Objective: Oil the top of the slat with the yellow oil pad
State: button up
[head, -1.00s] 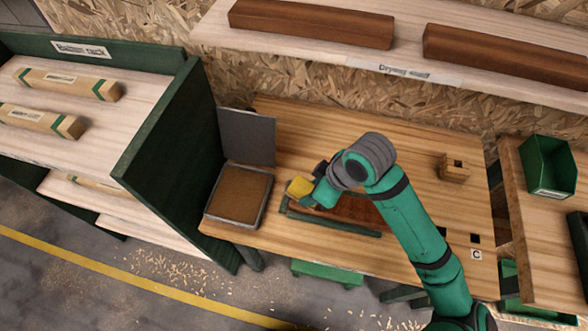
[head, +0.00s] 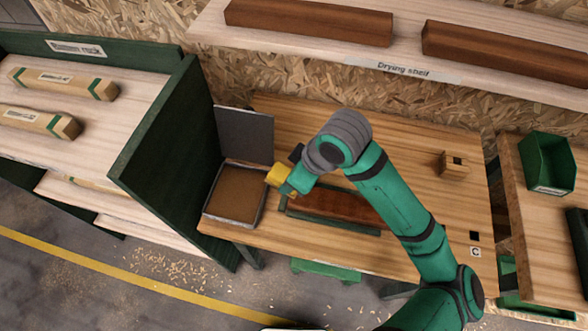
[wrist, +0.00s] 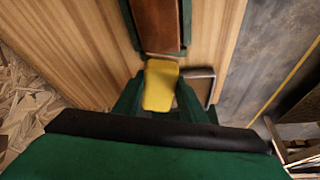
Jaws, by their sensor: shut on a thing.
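My gripper (head: 286,184) is shut on the yellow oil pad (head: 279,174). The pad also shows between my fingers in the wrist view (wrist: 160,85). The slat (head: 335,206) is reddish brown and lies in a green holder (head: 335,223) on the workbench. Its end also shows ahead of the pad in the wrist view (wrist: 160,25). The pad is at or just past the slat's left end, toward the tray. I cannot tell whether it touches anything beneath it. My arm hides part of the slat's right side.
A shallow metal tray (head: 206,207) with brown contents and a raised grey lid stands left of the slat. A dark green panel (head: 165,150) rises beyond it. A small wooden block (head: 455,164) sits at the bench's right. Two dark beams (head: 310,22) lie on the drying shelf.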

aim_at(286, 176)
notch_tip(286, 176, up, 2)
jog(key=shift+r, duration=0.2)
jog(key=shift+s+r, duration=0.1)
jog(key=shift+r, duration=0.35)
jog(key=shift+w, duration=0.2)
dwell(0.4)
jog(key=shift+s+d, duration=0.1)
jog(key=shift+d, duration=0.1)
jog(key=shift+a, duration=0.35)
jog(key=shift+s+d, duration=0.1)
jog(key=shift+d, duration=0.15)
jog(key=shift+s+d+f+g+h, duration=0.15)
jog(key=shift+d+f+g+h, duration=0.35)
jog(key=shift+d+h, duration=0.35)
jog(key=shift+a, duration=0.15)
